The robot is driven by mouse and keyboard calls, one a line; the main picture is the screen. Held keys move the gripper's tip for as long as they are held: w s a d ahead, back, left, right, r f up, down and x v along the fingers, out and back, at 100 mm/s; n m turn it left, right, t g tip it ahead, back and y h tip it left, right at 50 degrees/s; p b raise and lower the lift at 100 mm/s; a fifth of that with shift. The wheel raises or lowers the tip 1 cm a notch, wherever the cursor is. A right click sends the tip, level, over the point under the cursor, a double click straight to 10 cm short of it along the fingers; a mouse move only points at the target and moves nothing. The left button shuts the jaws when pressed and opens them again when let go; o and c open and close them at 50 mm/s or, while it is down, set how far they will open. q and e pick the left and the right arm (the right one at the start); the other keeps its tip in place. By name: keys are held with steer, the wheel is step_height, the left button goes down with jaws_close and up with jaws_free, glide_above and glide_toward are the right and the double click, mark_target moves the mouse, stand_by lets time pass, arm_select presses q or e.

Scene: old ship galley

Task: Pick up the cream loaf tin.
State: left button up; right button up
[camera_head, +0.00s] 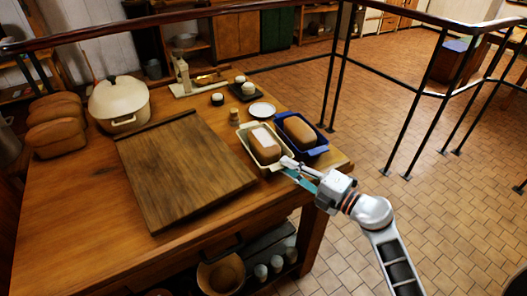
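The cream loaf tin (245,148) stands on the wooden table with a brown loaf (265,147) in it; the loaf has a pale patch on top. My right gripper (287,166) is at the tin's near right corner, with its fingertips at or very close to the rim. A pale finger and a teal part show there. I cannot tell whether they are closed on the rim or only beside it. The tin looks level on the table. My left gripper is not in view.
A blue tin (318,149) with a loaf stands close on the right of the cream tin. A large wooden board (185,170) lies to the left. A small white plate (262,110) sits behind. The table's right edge is near, with railings (332,75) beyond.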

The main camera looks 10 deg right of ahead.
jaws_close()
steer(key=shift+r, duration=0.25)
